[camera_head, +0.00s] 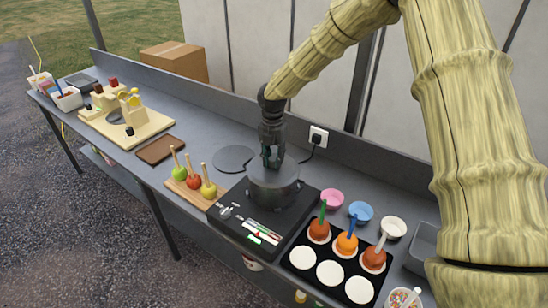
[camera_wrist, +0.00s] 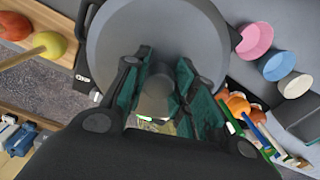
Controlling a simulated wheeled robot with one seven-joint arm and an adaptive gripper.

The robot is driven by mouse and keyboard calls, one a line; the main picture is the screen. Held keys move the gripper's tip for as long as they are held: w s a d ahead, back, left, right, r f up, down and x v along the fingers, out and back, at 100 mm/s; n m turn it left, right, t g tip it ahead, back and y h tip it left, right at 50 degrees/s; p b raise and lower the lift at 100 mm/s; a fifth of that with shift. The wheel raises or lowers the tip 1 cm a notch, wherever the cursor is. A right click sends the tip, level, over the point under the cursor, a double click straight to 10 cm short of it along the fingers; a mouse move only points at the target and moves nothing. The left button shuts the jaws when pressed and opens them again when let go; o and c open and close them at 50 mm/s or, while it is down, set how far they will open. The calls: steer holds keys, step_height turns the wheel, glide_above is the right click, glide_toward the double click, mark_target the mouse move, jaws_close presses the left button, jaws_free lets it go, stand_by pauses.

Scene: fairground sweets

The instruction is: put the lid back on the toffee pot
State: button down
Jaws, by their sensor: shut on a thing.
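My gripper (camera_head: 270,160) points down over the toffee pot (camera_head: 270,192), which stands on the black cooker at the middle of the counter. In the wrist view my gripper (camera_wrist: 158,95) has its green-padded fingers closed on the knob of the grey round lid (camera_wrist: 140,35). The lid (camera_head: 285,176) is level and lies over the pot's mouth, lined up with it. A dark rim shows around the lid in the wrist view. I cannot tell whether the lid rests on the rim or hangs just above it. The inside of the pot is hidden.
A flat dark disc (camera_head: 233,159) lies bare behind the cooker (camera_head: 226,229). Apples on sticks stand on a wooden board (camera_head: 178,189) to the left. Pink, blue and white bowls (camera_head: 361,211) and a black tray (camera_head: 311,253) with toffee apples are on the right. A wall socket (camera_head: 318,137) is behind.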

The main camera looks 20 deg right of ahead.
stand_by(0.3)
steer(key=c, duration=0.6)
jaws_free()
steer(key=shift+r, duration=0.1)
steer(key=shift+r+p, duration=2.55)
steer(key=shift+r, duration=0.85)
steer(key=shift+c, duration=0.4)
jaws_close()
